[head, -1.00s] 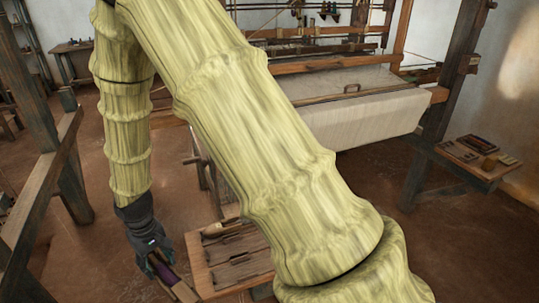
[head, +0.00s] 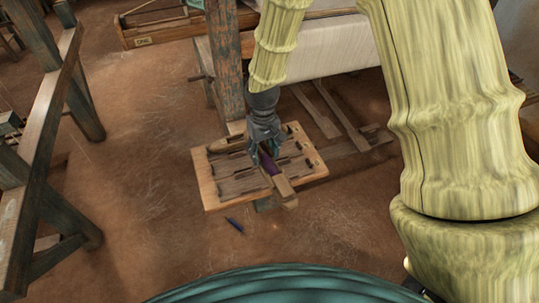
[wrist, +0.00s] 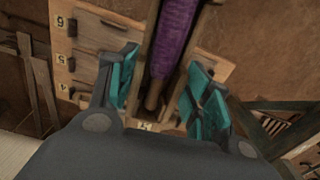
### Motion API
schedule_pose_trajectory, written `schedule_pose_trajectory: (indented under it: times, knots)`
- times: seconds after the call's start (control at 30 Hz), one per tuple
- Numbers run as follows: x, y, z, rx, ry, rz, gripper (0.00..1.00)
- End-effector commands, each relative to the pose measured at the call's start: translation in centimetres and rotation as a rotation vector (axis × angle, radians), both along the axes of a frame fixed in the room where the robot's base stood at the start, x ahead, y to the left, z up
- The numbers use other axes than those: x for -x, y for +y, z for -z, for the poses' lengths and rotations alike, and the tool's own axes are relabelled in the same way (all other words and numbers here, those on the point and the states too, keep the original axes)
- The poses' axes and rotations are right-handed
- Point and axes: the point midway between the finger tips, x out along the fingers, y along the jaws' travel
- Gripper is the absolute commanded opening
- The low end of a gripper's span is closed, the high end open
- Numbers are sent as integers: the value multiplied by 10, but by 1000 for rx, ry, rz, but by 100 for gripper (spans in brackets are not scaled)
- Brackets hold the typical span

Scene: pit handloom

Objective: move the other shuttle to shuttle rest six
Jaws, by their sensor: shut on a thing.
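My gripper (head: 266,156) is shut on a wooden shuttle (head: 284,188) with a purple yarn pirn. In the wrist view the shuttle (wrist: 175,45) lies between the teal finger pads of my gripper (wrist: 160,90). In the head view it is over the slotted board of shuttle rests (head: 210,193); I cannot tell whether it touches. In the wrist view the board (wrist: 88,48) carries labels at the left: 6 (wrist: 60,22), 5 (wrist: 60,58) and 4 (wrist: 62,87). A further label (wrist: 143,127) is partly hidden. The dark slot bar beside the 6 is in view.
A light, pointed wooden piece (head: 222,145) lies at the board's back left. A small dark blue object (head: 235,225) is on the floor in front. A loom post (head: 226,75) rises behind the board. A timber frame (head: 40,150) stands left, with open floor between.

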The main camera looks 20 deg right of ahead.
Motion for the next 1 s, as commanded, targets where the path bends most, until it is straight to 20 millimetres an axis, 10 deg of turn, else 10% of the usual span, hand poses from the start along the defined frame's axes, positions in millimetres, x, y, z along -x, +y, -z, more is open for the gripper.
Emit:
schedule_pose_trajectory:
  times: [1.0]
  knots:
    - [-40,13,67,3,-3,-1426,18]
